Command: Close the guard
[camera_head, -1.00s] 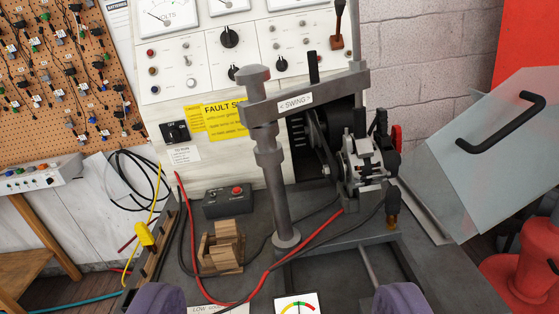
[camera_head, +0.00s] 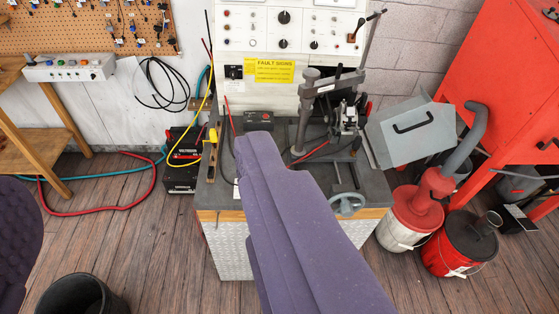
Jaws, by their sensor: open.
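The guard (camera_head: 402,148) is a pale, see-through, sheet-like cover with a black handle (camera_head: 412,126). It stands tilted outward at the right side of the test bench (camera_head: 225,205), apart from the alternator (camera_head: 347,118), which is exposed. My gripper (camera_head: 137,158) shows as two wide-apart purple fingers, one at the left edge and one in the middle foreground. It is open and empty, left of the guard and not touching it. The middle finger hides part of the bench top and front.
A grey post (camera_head: 305,112) with a swing arm stands left of the alternator. A handwheel (camera_head: 347,204) juts from the bench front. Red canisters (camera_head: 468,242) and a red cabinet (camera_head: 510,80) crowd the right. A black bin (camera_head: 80,295) and a red hose (camera_head: 105,210) are on the floor left.

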